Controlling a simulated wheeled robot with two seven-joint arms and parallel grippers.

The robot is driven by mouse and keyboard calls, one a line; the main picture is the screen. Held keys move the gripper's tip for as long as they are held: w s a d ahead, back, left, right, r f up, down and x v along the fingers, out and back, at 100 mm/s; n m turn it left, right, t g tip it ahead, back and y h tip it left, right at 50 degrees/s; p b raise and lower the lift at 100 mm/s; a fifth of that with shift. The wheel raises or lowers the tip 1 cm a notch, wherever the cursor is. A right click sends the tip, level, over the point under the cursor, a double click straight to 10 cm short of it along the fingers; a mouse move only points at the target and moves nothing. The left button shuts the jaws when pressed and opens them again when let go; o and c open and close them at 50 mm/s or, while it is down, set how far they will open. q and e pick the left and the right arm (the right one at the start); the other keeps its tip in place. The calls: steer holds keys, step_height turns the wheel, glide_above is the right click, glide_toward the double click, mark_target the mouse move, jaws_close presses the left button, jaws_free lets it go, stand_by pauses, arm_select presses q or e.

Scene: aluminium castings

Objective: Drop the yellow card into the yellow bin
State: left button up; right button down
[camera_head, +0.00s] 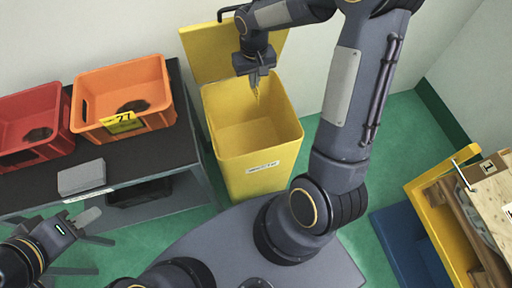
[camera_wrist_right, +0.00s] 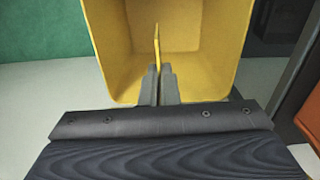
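My right gripper (camera_head: 256,77) is over the open top of the yellow bin (camera_head: 262,166), toward its back side. It is shut on a thin yellow card (camera_head: 258,94), which points down over the opening. In the right wrist view the card (camera_wrist_right: 157,46) shows nearly edge-on between the two fingers (camera_wrist_right: 159,72), with the yellow bin (camera_wrist_right: 110,45) behind it. The bin stands on the floor, its yellow lid (camera_head: 205,50) raised against the wall, with a white label on its front. My left gripper (camera_head: 88,218) is at the lower left, away from the bin; its finger gap is unclear.
A dark table (camera_head: 130,160) stands left of the bin. It bears a red crate (camera_head: 50,150), an orange crate (camera_head: 160,88) with a yellow "27" label and a grey box (camera_head: 82,177). Blue (camera_head: 395,240) and yellow containers and a wooden crate (camera_head: 490,215) are at right.

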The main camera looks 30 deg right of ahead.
mark_target(254, 92)
steer(key=shift+f+b, duration=2.1)
steer(key=shift+f, duration=0.8)
steer(key=c, duration=1.6)
jaws_free()
steer(key=shift+r, duration=0.15)
step_height(254, 92, up, 8)
steer(key=shift+f+p, duration=0.2)
steer(key=shift+p, duration=0.45)
